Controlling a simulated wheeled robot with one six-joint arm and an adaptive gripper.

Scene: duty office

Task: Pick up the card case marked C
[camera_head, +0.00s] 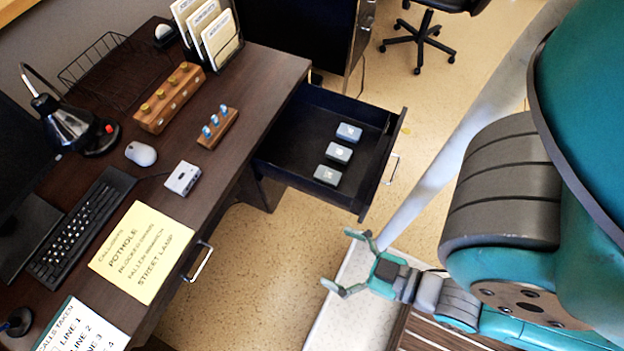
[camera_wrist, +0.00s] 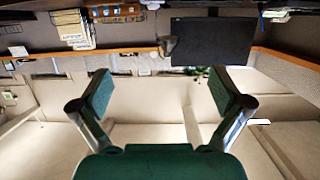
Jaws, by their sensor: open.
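Three small card cases lie in a row in the open desk drawer (camera_head: 290,140) in the head view. One is bluish (camera_head: 349,132) at the far end, one grey-green (camera_head: 338,153) is in the middle, and one dark grey-green (camera_head: 327,175) is nearest. Each has a pale mark on top, too small to read, so I cannot tell which is C. My gripper (camera_head: 345,261) is open and empty, outside the drawer, below and right of the cases in the picture. The wrist view shows its two fingers (camera_wrist: 164,92) spread apart with nothing between them; no card case can be made out there.
An office chair (camera_head: 420,40) is at the back. Bare floor (camera_head: 265,255) lies left of my gripper.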

